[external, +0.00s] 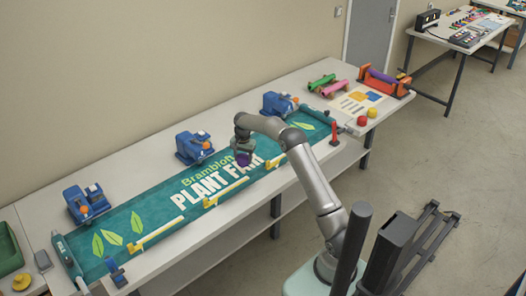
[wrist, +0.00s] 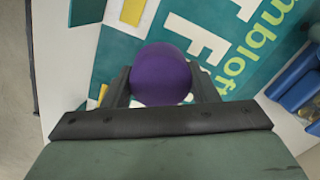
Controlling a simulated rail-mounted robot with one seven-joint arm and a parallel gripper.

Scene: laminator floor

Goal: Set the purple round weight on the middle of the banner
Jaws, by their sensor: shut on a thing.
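The purple round weight (wrist: 160,75) is between the fingers of my gripper (wrist: 160,88) in the wrist view, and the fingers are shut on it. In the external view the purple weight (external: 242,158) shows under my gripper (external: 243,152), over the banner's lettering. The teal banner (external: 152,207) lies along the long white table, with "Bramblof... PLANT FAIR" lettering and leaf pictures. The banner also shows below the weight in the wrist view (wrist: 118,58). I cannot tell whether the weight touches the banner. My arm hides part of the banner right of the lettering.
Blue machines (external: 194,147) stand along the banner's back edge. Yellow strips (external: 157,233) lie along its front edge. A red post (external: 334,134) stands near the right end, with red and yellow round pieces (external: 362,121) beyond it. A green bin (external: 8,248) is at far left.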

